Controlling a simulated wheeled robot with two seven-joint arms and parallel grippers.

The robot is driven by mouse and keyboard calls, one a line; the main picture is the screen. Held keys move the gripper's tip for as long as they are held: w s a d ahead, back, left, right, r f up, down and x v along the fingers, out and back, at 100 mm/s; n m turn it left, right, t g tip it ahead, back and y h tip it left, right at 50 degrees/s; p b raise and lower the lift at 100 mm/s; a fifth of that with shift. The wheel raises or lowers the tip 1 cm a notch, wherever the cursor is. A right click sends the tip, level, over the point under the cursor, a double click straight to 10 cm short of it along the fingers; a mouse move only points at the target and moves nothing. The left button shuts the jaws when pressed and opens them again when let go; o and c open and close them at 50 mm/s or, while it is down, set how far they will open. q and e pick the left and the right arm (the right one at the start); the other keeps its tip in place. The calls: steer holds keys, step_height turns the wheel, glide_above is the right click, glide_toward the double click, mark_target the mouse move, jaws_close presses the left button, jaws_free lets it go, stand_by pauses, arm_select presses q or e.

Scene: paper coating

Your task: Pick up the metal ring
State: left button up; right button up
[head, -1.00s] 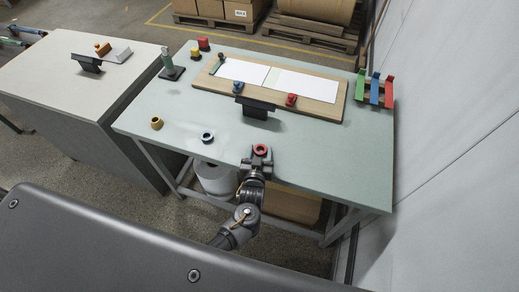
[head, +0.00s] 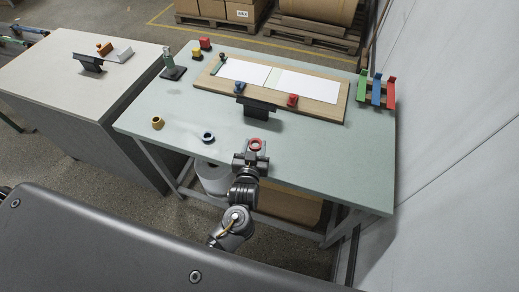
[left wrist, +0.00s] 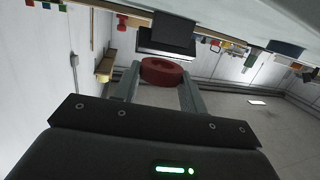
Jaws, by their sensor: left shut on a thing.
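A red ring (head: 256,144) is between the fingers of my left gripper (head: 254,149), near the front edge of the green table (head: 330,160). In the left wrist view the red ring (left wrist: 162,72) sits between the two finger ends, and the left gripper is shut on it. A dark blue ring (head: 208,137) lies on the table to the left of the gripper. A brass-coloured ring (head: 157,122) lies further left. I cannot tell which of these is metal. My right gripper is not in view.
A black T-shaped stand (head: 257,108) stands just beyond the held ring. Green, blue and red racks (head: 376,90) stand at the right. The table's front right is clear.

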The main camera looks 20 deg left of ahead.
arm_select(q)
steer(key=s+a+r+b, duration=0.2)
steer(key=s+a+r, duration=0.4)
steer(key=s, duration=0.3)
steer(key=shift+a+r+b, duration=0.3)
steer(key=shift+a+r, duration=0.05)
steer(key=shift+r, duration=0.1)
